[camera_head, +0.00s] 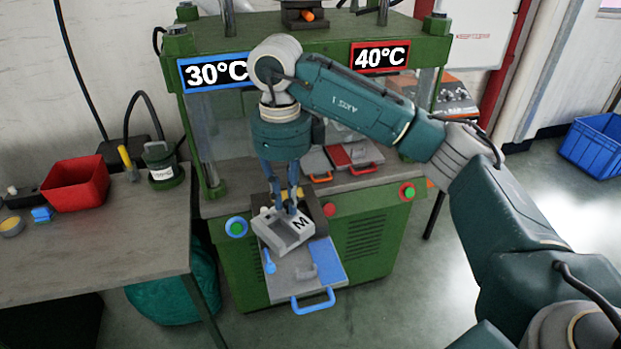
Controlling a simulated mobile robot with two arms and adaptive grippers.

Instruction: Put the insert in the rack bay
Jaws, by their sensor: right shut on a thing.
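My right gripper (287,205) points down in front of the green press and is shut on the grey insert (278,238). The insert is a blocky grey piece with a black letter M and a recess. It is at the press front, over the pulled-out tray with the blue handle (313,303); I cannot tell whether it touches the tray. The fingers partly hide its back edge. My left gripper is not in view. I cannot make out a rack bay.
The green press (375,235) shows signs of 30°C and 40°C. A red bin (76,184) and small items stand on the left table (90,250). A blue crate (597,145) is on the floor at right.

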